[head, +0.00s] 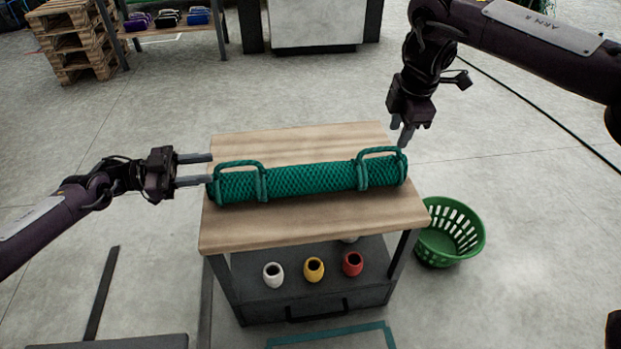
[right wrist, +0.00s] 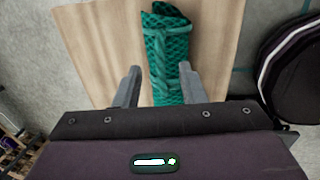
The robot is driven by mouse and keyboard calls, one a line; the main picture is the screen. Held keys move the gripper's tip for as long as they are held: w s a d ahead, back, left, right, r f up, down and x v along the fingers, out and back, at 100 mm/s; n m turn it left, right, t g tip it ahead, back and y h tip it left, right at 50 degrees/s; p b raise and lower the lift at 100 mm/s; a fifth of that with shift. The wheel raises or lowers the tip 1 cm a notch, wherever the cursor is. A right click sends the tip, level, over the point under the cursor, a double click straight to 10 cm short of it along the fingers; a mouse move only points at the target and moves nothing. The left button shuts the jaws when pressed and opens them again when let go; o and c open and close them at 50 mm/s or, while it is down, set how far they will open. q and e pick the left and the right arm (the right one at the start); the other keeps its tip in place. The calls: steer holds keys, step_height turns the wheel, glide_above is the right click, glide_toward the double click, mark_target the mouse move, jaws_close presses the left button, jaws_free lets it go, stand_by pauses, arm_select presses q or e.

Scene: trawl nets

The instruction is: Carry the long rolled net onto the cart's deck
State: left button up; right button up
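The long rolled net (head: 310,180) is a green roll with a rope handle near each end. It lies crosswise on a wooden table top (head: 300,229), and its end shows in the right wrist view (right wrist: 165,45). My left gripper (head: 210,169) is open and empty, just left of the roll's left end and handle. My right gripper (head: 402,135) is open, above and behind the roll's right end. In the right wrist view its fingers (right wrist: 158,85) stand apart with the roll's end and handle showing between them; contact cannot be told.
White, yellow (head: 314,270) and red (head: 352,264) pots stand on the table's lower shelf. A green basket (head: 436,247) stands on the floor at right. A dark flat edge (head: 110,343) shows at bottom left. Pallets (head: 70,38) are at the back left.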

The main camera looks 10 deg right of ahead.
mark_target(230, 165)
arm_select(q)
steer(key=d, duration=0.7)
arm_select(e)
steer(key=f, duration=0.3)
steer(key=w+f, duration=0.1)
steer(key=f, duration=0.2)
steer(key=shift+w+f, duration=0.2)
steer(key=shift+f, duration=0.2)
arm_select(q)
jaws_close()
arm_select(e)
jaws_close()
arm_select(q)
steer(key=shift+a+r, duration=0.1)
arm_select(e)
steer(key=shift+r, duration=0.15)
